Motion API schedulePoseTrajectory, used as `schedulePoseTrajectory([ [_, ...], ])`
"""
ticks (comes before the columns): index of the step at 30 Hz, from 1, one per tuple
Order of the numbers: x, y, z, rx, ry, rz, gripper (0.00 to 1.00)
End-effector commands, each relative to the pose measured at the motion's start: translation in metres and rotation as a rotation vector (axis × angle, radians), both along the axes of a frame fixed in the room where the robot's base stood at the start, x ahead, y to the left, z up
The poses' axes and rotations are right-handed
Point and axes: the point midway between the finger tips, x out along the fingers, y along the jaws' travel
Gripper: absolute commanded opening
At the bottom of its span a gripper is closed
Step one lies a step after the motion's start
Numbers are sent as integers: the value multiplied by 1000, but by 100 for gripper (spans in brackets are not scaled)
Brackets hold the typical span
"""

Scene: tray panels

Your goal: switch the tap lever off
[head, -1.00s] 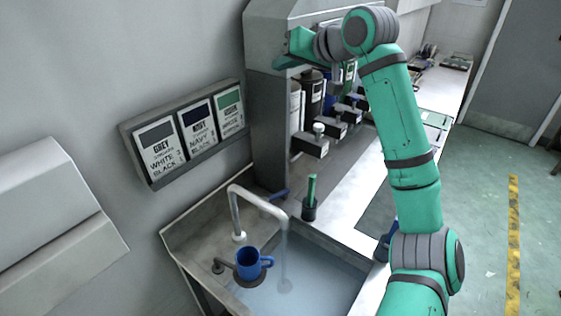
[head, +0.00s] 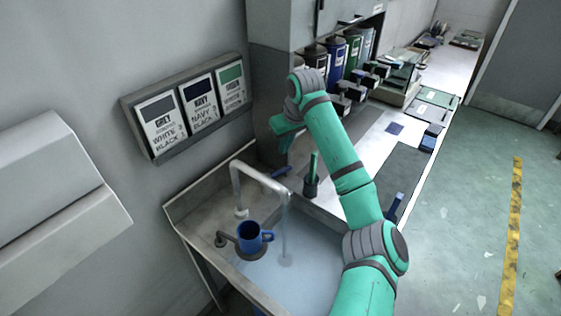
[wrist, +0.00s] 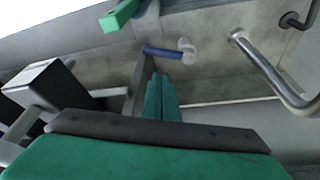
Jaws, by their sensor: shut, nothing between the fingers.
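The tap lever (head: 281,171) is a short blue handle beside the base of the bent metal tap (head: 262,180). In the wrist view the blue lever (wrist: 163,53) sticks out sideways from a pale round pivot, near the tap pipe (wrist: 268,65). Water runs from the tap spout into the sink (head: 315,262). My gripper (head: 286,149) is above and behind the lever in the head view. Its green fingers (wrist: 160,80) are shut and empty, pointing towards the lever, with a gap that I cannot judge exactly.
A blue mug (head: 249,236) stands on a round support at the sink's left. A dark cup (head: 311,187) with a green handle stands right of the lever. Labelled panels (head: 198,107) hang on the wall. Canisters and dispensers line the counter behind.

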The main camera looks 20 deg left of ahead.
Motion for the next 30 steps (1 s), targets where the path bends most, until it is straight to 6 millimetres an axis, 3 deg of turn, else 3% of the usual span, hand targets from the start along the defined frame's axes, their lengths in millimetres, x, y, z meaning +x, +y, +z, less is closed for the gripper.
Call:
schedulePoseTrajectory([
  [5,2,2,-9,1,1,-1,0],
  [21,19,23,-84,2,1,-2,0],
  [30,21,26,-94,2,-1,-1,0],
])
